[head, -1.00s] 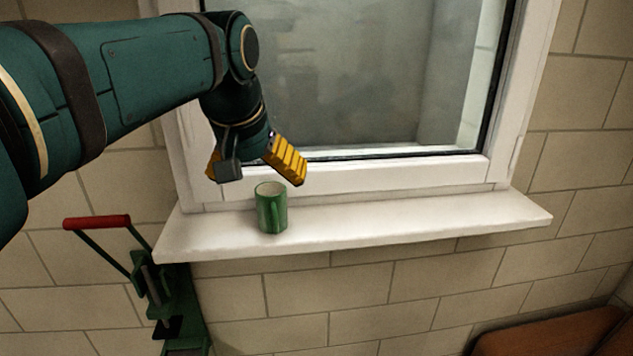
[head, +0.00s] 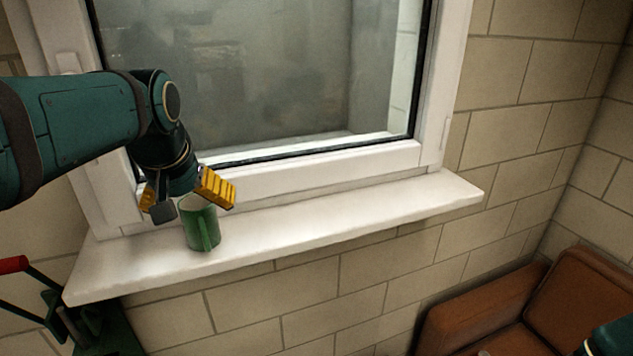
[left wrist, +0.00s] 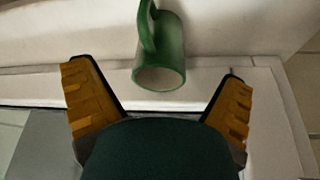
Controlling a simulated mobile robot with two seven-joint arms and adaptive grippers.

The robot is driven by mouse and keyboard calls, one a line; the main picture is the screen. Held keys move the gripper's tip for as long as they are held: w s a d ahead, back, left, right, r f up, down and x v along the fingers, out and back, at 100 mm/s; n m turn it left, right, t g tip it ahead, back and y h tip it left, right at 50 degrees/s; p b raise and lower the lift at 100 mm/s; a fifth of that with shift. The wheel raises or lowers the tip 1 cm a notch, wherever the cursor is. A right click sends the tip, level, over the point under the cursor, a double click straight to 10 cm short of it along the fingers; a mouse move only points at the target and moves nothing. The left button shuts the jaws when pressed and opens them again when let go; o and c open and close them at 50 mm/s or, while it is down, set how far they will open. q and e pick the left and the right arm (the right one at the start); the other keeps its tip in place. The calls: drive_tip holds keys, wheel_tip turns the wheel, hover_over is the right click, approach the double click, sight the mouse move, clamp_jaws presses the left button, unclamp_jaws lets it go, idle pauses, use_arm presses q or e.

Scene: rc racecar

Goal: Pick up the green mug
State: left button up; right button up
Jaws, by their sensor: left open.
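The green mug (head: 202,228) stands upright on the white windowsill, near its left end, with its handle toward the camera. My left gripper (head: 187,199) is at the mug's rim level, behind and above it in the head view, with yellow finger pads spread apart. In the left wrist view the mug (left wrist: 165,55) lies ahead, between the lines of the two open fingers (left wrist: 160,92), and its open rim faces the gripper. I see no contact between the fingers and the mug. A small part of my right arm shows at the lower right corner of the head view; its gripper is out of view.
The white windowsill (head: 340,218) is clear to the right of the mug. The window frame (head: 300,178) rises close behind it. A green tool with a red handle (head: 12,265) is at the lower left. A brown leather seat (head: 585,295) is at the lower right.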

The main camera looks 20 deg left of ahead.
sight(199, 215)
use_arm(q)
drive_tip(key=f, duration=0.1)
drive_tip(key=w+a+f, duration=0.1)
drive_tip(key=w+f, duration=0.1)
drive_tip(key=shift+w+a+f, duration=0.2)
drive_tip(key=shift+w+f, duration=0.05)
drive_tip(key=shift+f, duration=0.15)
drive_tip(key=shift+w+f, duration=0.15)
drive_tip(key=shift+f, duration=0.25)
drive_tip(key=c, duration=1.4)
